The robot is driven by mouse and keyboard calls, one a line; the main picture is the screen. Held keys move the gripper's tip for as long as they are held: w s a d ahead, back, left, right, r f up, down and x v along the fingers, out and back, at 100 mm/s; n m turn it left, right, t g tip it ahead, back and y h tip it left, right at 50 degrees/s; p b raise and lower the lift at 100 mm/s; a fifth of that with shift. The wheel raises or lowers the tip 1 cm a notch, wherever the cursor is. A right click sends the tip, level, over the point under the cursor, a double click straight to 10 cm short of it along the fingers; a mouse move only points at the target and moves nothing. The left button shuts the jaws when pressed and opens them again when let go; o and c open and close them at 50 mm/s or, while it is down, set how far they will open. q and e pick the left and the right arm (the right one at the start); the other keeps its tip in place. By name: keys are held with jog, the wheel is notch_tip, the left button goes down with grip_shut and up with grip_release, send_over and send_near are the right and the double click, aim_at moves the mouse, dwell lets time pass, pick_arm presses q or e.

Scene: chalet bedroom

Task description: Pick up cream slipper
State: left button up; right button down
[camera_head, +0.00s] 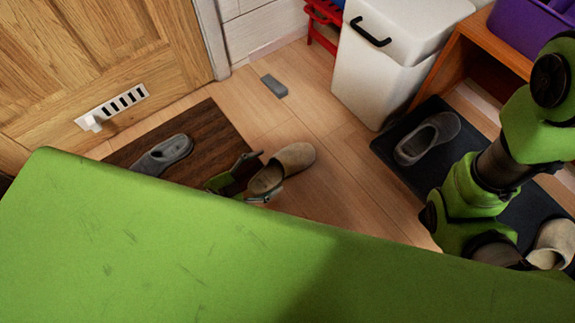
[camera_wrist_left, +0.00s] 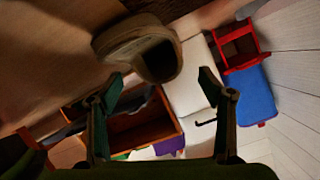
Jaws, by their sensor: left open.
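A cream-beige slipper (camera_head: 296,158) lies on the wooden floor beside the brown mat, its open heel end towards my left gripper (camera_head: 262,177). The gripper is open, with its fingertips close to the heel end; I cannot tell whether they touch it. In the left wrist view, the slipper (camera_wrist_left: 123,39) is ahead of the open, empty fingers (camera_wrist_left: 160,82), its opening facing them. A second beige slipper (camera_head: 556,240) lies at the right edge, partly cut off. My right arm shows at the right, but its gripper is hidden.
A grey slipper (camera_head: 166,153) lies on the brown mat (camera_head: 214,124); another (camera_head: 428,137) is on the dark mat (camera_head: 392,150). Floor around the slipper's toe is clear.

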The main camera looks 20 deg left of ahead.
aim_at(280, 172)
pick_arm(q)
jog(key=shift+w+d+f+b, duration=0.35)
jog(key=shift+w+b, duration=0.05)
jog(key=shift+b, duration=0.15)
jog(key=b+x, duration=0.2)
jog(key=x, duration=0.1)
jog(key=shift+d, duration=0.15)
jog(key=shift+w+d+f, duration=0.15)
jog(key=shift+w+d, duration=0.15)
jog(key=shift+w, duration=0.1)
jog(key=c, duration=1.2)
